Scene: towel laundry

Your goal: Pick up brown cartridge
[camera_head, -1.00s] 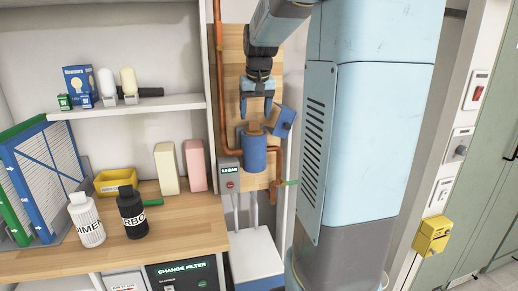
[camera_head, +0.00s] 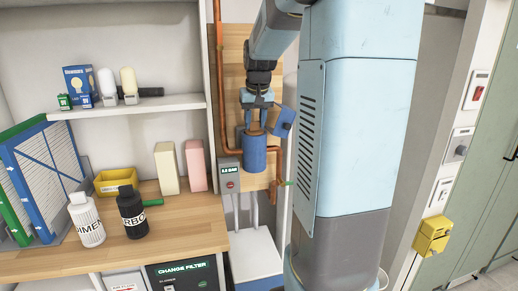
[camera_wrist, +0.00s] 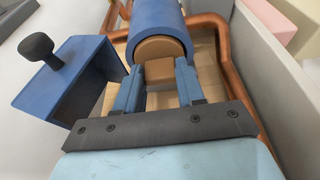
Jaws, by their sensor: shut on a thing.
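The brown cartridge (camera_wrist: 159,70) sits inside the blue cylindrical housing (camera_wrist: 158,18), with its round top and square knob showing at the open end; its lower part is hidden in the housing. In the head view the housing (camera_head: 254,155) is upright on the wooden wall panel. My gripper (camera_wrist: 159,77) is shut on the cartridge's square knob, one blue finger on each side. In the head view my gripper (camera_head: 256,120) reaches down from above onto the top of the housing.
A blue lid with a black knob (camera_wrist: 72,78) stands open beside the housing. Copper pipes (camera_wrist: 232,70) run close around it. A shelf (camera_head: 135,105) and a wooden worktop with a white bottle (camera_head: 86,220) and a black bottle (camera_head: 132,213) lie to the left.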

